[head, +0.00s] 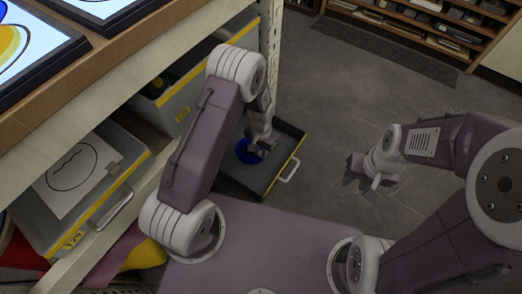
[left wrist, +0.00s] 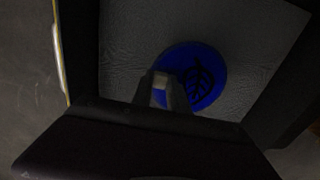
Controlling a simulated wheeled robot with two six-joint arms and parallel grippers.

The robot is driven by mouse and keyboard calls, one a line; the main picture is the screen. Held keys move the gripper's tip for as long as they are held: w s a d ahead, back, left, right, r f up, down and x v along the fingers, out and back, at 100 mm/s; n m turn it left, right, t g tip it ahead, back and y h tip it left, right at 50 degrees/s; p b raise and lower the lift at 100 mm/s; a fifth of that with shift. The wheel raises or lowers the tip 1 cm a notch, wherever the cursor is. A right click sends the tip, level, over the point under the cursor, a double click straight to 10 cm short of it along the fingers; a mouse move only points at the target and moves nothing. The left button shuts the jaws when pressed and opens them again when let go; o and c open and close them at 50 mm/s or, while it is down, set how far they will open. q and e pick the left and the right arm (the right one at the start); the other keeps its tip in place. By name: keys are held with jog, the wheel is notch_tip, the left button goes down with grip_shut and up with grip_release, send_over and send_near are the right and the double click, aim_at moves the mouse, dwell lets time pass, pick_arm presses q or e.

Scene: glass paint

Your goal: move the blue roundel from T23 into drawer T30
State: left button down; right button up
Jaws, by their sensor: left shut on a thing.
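The blue roundel (head: 246,152) is inside an open dark drawer (head: 235,178) low at the shelf's end. In the left wrist view the roundel (left wrist: 209,78) shows a dark leaf motif, over the grey drawer floor (left wrist: 125,40). My left gripper (head: 262,148) reaches down into this drawer and is shut on the roundel's edge; its fingertips (left wrist: 164,92) overlap the disc. I cannot tell whether the disc touches the floor. The drawer's label is not readable. My right gripper (head: 365,177) hangs over bare floor, apart from everything; its finger opening is unclear.
A grey drawer (head: 40,215) with a line-drawn sheet (head: 78,180) stands open at left. Another grey drawer (head: 172,105) with a yellow edge is behind my left arm. A worktop (head: 110,52) overhangs them. Floor (head: 340,100) to the right is clear.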

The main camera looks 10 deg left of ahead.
pick_arm(q)
jog(key=c, duration=1.2)
grip_release()
notch_tip(320, 180, up, 9)
jog(key=p, duration=0.6)
